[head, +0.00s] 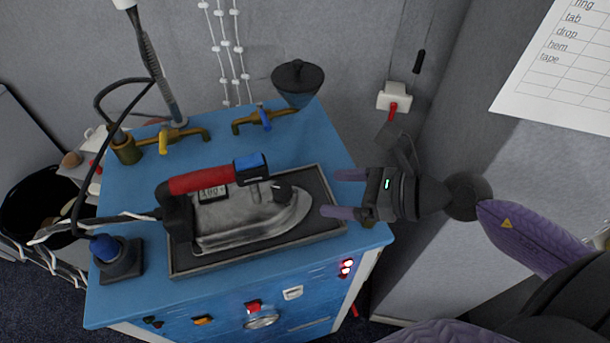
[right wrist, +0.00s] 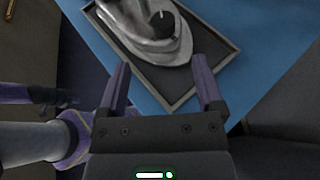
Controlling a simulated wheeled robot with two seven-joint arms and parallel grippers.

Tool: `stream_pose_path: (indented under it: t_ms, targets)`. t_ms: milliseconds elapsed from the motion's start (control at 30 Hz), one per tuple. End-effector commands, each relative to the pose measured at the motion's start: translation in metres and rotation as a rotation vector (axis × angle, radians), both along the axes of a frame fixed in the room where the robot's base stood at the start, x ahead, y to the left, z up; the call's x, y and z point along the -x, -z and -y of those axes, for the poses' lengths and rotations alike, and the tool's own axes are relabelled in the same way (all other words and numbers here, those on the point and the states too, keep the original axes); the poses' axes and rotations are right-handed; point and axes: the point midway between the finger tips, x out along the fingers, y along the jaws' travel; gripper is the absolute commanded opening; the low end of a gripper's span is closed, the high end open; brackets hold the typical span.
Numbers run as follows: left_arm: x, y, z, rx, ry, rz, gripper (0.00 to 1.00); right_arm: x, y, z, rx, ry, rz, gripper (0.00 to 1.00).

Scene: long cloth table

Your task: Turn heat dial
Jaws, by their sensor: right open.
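The iron (head: 250,218) has a red handle and a silver body and sits on a dark framed tray (head: 185,268) on the blue table. The black heat dial (head: 281,190) is on top near the iron's nose, and it also shows with a pale mark in the right wrist view (right wrist: 162,23). My right gripper (head: 341,194) is open and empty at the tray's right end, its fingers pointing at the iron and apart from the dial. In the right wrist view, what looks like my left gripper (right wrist: 20,93) shows at the left edge, too unclear to read.
Brass taps with yellow (head: 168,138) and blue (head: 264,118) handles and a dark blue funnel (head: 298,82) stand along the back. A black pedestal with a blue top (head: 120,258) and a cable are at the left. A wall stands close on the right.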

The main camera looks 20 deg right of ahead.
Motion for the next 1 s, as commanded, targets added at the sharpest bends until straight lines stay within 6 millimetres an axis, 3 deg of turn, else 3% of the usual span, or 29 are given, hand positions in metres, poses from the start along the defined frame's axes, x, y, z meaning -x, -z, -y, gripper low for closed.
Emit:
stream_pose_path:
  t_ms: [167,400,600,933,967,1000]
  targets:
    - [0.001,-0.003,-0.002,-0.003,0.001,-0.002,0.0,-0.008,0.005,-0.006,0.002,0.015,0.018,0.86]
    - [0.004,-0.01,0.004,0.007,-0.003,-0.007,0.0,-0.041,0.024,-0.043,0.0,0.013,0.016,0.86]
    - [0.004,-0.011,0.008,0.013,-0.005,-0.007,0.0,-0.058,0.037,-0.062,0.004,0.011,0.013,0.86]
    - [0.003,-0.011,0.006,0.01,-0.004,-0.006,0.0,-0.061,0.04,-0.066,0.007,0.01,0.012,0.86]
    - [0.003,-0.011,0.006,0.009,-0.004,-0.006,0.0,-0.061,0.04,-0.065,0.007,0.01,0.012,0.83]
    - [0.003,-0.011,0.005,0.009,-0.004,-0.006,0.0,-0.061,0.04,-0.065,0.007,0.01,0.012,0.75]
